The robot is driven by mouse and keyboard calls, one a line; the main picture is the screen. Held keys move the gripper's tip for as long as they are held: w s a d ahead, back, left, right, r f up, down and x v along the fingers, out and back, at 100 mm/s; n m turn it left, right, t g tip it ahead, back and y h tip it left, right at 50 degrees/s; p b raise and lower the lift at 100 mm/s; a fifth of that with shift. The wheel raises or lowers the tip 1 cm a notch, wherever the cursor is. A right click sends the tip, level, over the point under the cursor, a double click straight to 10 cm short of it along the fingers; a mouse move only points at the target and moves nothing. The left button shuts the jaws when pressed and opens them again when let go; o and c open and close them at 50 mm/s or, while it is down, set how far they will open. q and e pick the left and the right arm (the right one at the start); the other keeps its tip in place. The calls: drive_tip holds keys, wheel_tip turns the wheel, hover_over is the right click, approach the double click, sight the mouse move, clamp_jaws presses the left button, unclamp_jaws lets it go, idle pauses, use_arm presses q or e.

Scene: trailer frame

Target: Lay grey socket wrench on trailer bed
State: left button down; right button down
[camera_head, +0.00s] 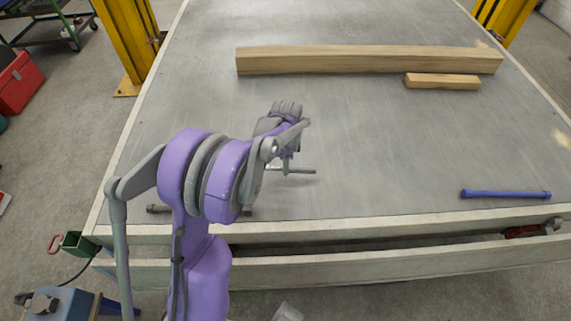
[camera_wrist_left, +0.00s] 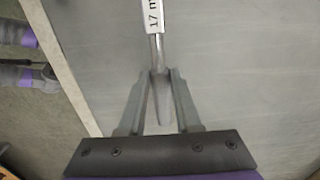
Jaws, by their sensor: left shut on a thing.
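My left gripper (camera_head: 288,160) is over the front part of the grey trailer bed (camera_head: 372,135). It is shut on the grey socket wrench (camera_head: 300,171), whose shaft sticks out to the right. In the left wrist view the wrench (camera_wrist_left: 157,52) runs up from between the fingertips (camera_wrist_left: 158,85) and bears a white label reading "17 m", cut off by the frame's top. I cannot tell whether the wrench touches the bed. My right gripper is not in view.
A long wooden beam (camera_head: 370,61) and a short block (camera_head: 442,82) lie farther back. A blue bar (camera_head: 505,194) lies front right. Another grey tool (camera_head: 158,209) lies near the front left edge, partly behind my arm. Yellow posts (camera_head: 128,40) flank the bed. The middle is clear.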

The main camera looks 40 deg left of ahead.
use_arm(q)
drive_tip(key=shift+f+b, duration=1.05)
drive_tip(key=shift+f, duration=0.3)
unclamp_jaws()
idle(0.7)
wheel_tip(320, 180, up, 11)
drive_tip(key=shift+d+f+p, duration=0.1)
drive_tip(key=shift+p, duration=0.5)
drive_tip(key=s+d+r+n+t+p, duration=0.2)
drive_tip(key=s+d+n, duration=0.3)
drive_tip(key=s+d, duration=0.3)
drive_tip(key=s+d+r+n+t+p, duration=0.3)
drive_tip(key=s+d+r+n+p, duration=0.1)
drive_tip(key=s+d, duration=0.5)
drive_tip(key=shift+s+d+r+n+t+p, duration=0.3)
drive_tip(key=shift+d+r+n+p, duration=0.05)
drive_tip(key=shift+r+n, duration=0.15)
